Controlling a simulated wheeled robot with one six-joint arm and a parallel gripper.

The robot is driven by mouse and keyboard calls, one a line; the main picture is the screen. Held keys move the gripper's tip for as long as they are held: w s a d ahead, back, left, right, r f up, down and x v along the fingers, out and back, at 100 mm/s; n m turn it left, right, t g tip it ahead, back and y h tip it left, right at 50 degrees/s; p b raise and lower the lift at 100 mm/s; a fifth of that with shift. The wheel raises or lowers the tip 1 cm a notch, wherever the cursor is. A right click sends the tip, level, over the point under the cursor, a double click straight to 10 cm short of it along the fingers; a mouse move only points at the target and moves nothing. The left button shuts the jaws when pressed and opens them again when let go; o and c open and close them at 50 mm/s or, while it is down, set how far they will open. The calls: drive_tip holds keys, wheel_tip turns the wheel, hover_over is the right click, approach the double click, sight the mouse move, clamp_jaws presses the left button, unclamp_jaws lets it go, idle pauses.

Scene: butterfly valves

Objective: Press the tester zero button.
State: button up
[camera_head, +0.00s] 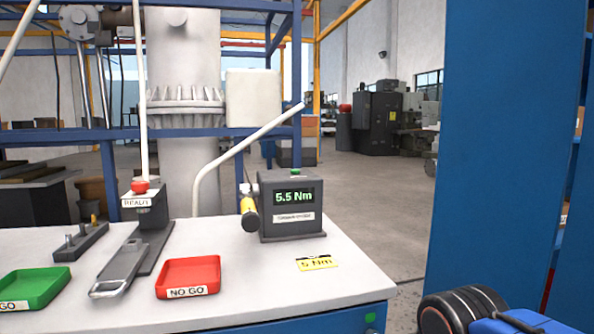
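The tester (291,222) is a dark grey box at the right of the white bench top. Its green display (293,197) reads "5.5 Nm", and a label with small writing sits below it. A small green button (296,172) stands on top of the box; I take it for the zero button. I cannot tell whether it is pressed in. A yellow-handled part (249,212) sticks out at the tester's left side. My gripper is not in view. Black and blue parts at the lower right look like my own arm, apart from the tester.
The bench (235,285) carries a red NO GO tray (188,274), a green tray (35,287), a grey fixture with a red knob (140,187) and a yellow 5 Nm label (317,263). A bent white rod (245,145) rises behind. A blue panel (500,150) stands right.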

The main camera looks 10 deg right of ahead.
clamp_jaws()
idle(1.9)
